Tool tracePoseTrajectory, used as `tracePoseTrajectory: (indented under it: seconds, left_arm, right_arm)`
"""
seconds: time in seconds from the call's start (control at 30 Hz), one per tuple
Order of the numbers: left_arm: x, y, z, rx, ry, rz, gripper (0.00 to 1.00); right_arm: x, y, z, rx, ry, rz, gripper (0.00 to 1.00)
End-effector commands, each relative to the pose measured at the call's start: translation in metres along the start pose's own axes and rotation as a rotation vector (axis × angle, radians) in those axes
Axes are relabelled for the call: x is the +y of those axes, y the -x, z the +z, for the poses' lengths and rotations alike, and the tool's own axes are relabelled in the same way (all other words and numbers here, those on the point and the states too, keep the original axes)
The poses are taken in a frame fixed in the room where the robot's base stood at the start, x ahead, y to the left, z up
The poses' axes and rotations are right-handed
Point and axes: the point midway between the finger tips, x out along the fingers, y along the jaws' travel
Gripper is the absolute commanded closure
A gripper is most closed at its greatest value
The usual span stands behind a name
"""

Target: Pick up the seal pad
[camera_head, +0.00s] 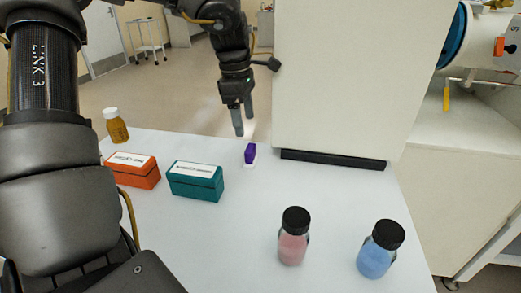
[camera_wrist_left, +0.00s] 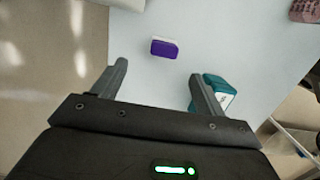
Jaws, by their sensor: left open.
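The seal pad (camera_head: 250,154) looks like a small purple block with a white base. It stands on the pale table near the far edge, left of the tall white cabinet. My left gripper (camera_head: 242,121) is above and slightly beyond it, fingers pointing down, apart from it. In the left wrist view, the seal pad (camera_wrist_left: 164,48) lies ahead of the open fingers of my left gripper (camera_wrist_left: 158,70), with nothing between them. My right gripper is not in view.
A teal box (camera_head: 196,182), an orange box (camera_head: 133,170) and an amber bottle (camera_head: 117,130) stand left on the table. Pink (camera_head: 292,242) and blue (camera_head: 377,256) jars stand in front. The white cabinet (camera_head: 345,75) rises close to the right of my gripper.

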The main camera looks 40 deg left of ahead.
Motion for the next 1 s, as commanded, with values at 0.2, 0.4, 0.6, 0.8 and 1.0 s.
tracePoseTrajectory:
  seconds: [0.2, 0.4, 0.6, 0.8, 1.0]
  left_arm:
    - [-0.001, -0.029, 0.000, 0.000, 0.000, -0.005, 0.27]
    - [-0.001, -0.053, 0.000, 0.001, 0.000, -0.003, 0.27]
    - [-0.001, -0.057, 0.001, 0.000, 0.001, -0.001, 0.27]
    - [-0.004, -0.082, 0.005, 0.001, -0.001, -0.004, 0.27]
    - [-0.004, -0.105, 0.006, 0.000, -0.001, -0.002, 0.27]
  right_arm:
    - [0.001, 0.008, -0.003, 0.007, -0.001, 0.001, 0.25]
    - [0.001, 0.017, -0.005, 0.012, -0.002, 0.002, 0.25]
    - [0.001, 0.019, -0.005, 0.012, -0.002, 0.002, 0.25]
    - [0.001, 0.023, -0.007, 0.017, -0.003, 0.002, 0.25]
    - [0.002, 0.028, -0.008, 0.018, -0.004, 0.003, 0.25]
